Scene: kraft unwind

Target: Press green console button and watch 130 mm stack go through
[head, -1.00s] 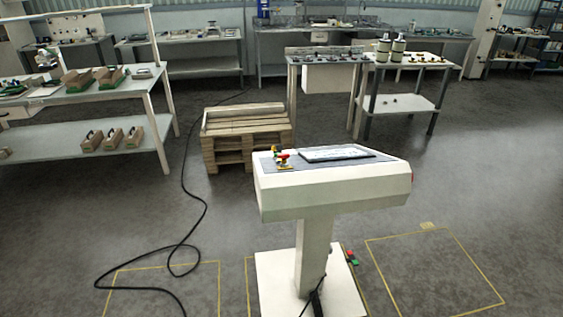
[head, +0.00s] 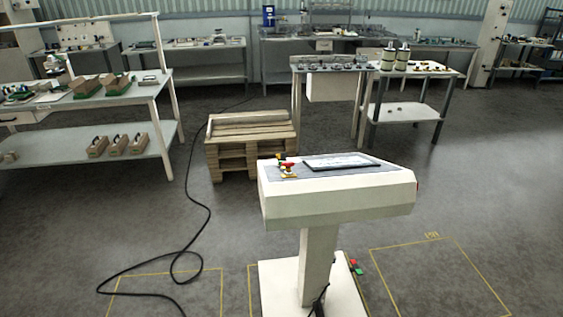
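The console (head: 335,204) is a white pedestal desk standing in front of me, slightly right of centre. Its sloped grey top carries a flat framed panel (head: 341,164). A small cluster of red, yellow and dark controls (head: 286,166) sits at the top's left end. I cannot make out a green button on the top for certain. Small red and green pieces (head: 355,266) show low down beside the pedestal. I cannot identify a 130 mm stack. Neither of my grippers is in view.
A black cable (head: 205,215) loops over the floor at left. Wooden pallets (head: 250,142) stand behind the console. A workbench (head: 95,103) with blocks is at left, another table (head: 415,72) at back right. Yellow floor lines (head: 440,280) mark areas; the right floor is clear.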

